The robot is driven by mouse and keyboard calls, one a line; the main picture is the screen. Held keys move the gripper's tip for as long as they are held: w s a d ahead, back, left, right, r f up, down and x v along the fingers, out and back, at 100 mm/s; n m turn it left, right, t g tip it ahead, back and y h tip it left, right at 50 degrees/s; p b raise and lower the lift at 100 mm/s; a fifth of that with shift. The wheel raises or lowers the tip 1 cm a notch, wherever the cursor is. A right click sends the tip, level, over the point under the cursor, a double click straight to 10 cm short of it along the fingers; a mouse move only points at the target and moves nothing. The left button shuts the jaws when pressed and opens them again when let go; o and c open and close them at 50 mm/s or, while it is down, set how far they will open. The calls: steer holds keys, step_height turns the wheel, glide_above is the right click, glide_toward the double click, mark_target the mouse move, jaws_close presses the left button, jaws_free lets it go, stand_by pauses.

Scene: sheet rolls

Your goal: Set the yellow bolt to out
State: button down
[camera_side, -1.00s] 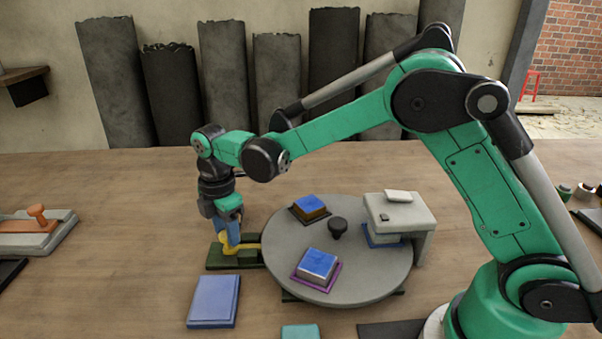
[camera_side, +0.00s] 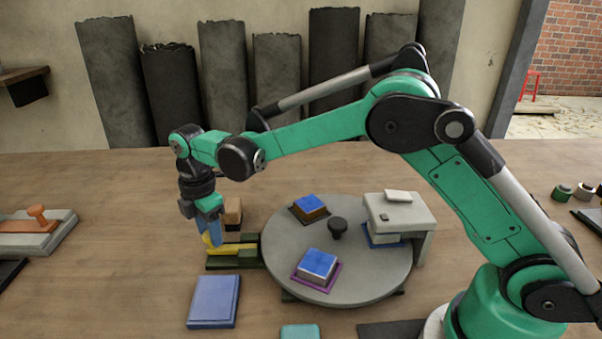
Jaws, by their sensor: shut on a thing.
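The yellow bolt (camera_side: 236,248) lies along a dark green base (camera_side: 222,262) at the left edge of the round grey turntable (camera_side: 285,262). Its long bar shows on the base, and its right end is now short of the turntable's rim. My gripper (camera_side: 213,240) points down and is shut on the bolt's raised left end. The fingers partly hide that end.
The turntable carries two blue-topped blocks (camera_side: 319,264) (camera_side: 311,204), a black knob (camera_side: 337,229) and a grey bridge-like cover (camera_side: 400,213) at its right. A blue pad (camera_side: 214,301) lies in front of the base. A small brown block (camera_side: 232,211) stands behind my gripper.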

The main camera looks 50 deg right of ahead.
mark_target(244, 246)
steer(key=shift+w+a, duration=0.15)
steer(key=shift+a, duration=0.05)
steer(key=shift+c, duration=2.3)
jaws_free()
steer(key=shift+d, duration=0.1)
steer(key=shift+r, duration=2.8)
steer(key=shift+r, duration=0.1)
steer(key=s+d+r+m+t, duration=0.4)
steer(key=s+d+r+m, duration=0.25)
steer(key=s+m, duration=0.2)
steer(key=s+d+f+m+t, duration=0.3)
steer(key=s+d+m, duration=0.1)
steer(key=s+m, duration=0.4)
steer(key=shift+d+m, duration=0.25)
steer(key=shift+m, duration=0.5)
